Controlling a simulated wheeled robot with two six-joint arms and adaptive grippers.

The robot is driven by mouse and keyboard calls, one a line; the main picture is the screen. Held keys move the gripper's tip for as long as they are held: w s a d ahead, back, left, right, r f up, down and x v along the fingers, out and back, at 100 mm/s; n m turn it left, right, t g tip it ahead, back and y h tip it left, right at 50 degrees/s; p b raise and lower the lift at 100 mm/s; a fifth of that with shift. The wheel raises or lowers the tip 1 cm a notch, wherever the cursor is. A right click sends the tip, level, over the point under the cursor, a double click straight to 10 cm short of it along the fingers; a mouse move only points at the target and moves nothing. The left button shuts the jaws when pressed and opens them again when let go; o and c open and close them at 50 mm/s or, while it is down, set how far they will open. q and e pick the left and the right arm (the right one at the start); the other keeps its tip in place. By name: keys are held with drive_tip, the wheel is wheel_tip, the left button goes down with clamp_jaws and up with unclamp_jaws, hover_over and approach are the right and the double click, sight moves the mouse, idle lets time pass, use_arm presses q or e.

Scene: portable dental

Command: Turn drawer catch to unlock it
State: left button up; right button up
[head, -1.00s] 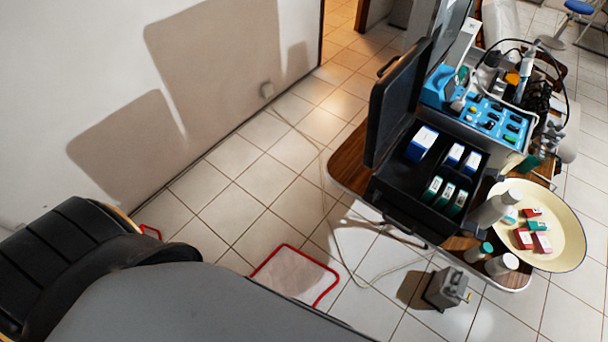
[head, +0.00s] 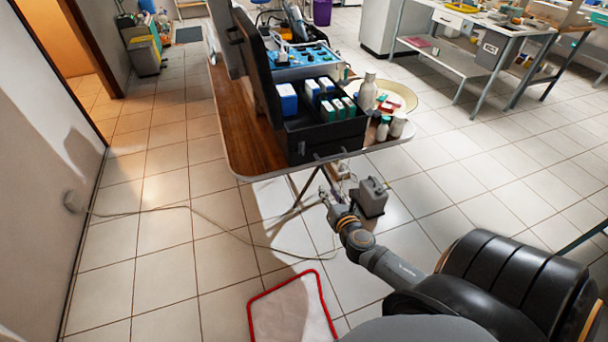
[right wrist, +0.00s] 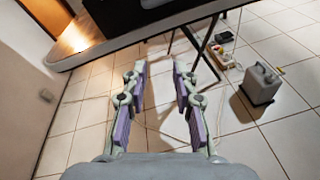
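No drawer catch can be made out clearly. An open black case (head: 325,143) with small boxes inside stands on the wooden table (head: 248,125). A handle-like part (head: 328,155) shows low on its front, too small to read. In the right wrist view, a dark front (right wrist: 125,22) is at the top, with a pale piece (right wrist: 155,3) cut off by the edge. My right gripper (head: 332,194) is below and in front of the table's near edge, touching nothing. In its wrist view its fingers (right wrist: 157,72) are apart and empty. My left gripper is not in view.
A grey canister (head: 370,197) stands on the floor right of my right gripper, beside a power strip (right wrist: 220,57). Bottles (head: 368,92) and a cream basin (head: 400,92) are at the table's right. A red-edged mat (head: 292,312) and a cable lie on the tiles.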

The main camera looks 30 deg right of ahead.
sight(304, 151)
drive_tip(key=a+r+n+t+b, duration=0.1)
drive_tip(key=a+r+n+t, duration=0.3)
drive_tip(key=r, duration=0.5)
drive_tip(key=shift+n+g+y, duration=0.4)
drive_tip(key=shift+g, duration=0.1)
drive_tip(key=x, duration=0.7)
drive_tip(key=p+x, duration=0.1)
drive_tip(key=x, duration=0.3)
drive_tip(key=shift+w+d+f, duration=0.1)
drive_tip(key=shift+w+f, duration=0.1)
drive_tip(key=shift+f, duration=0.05)
clamp_jaws()
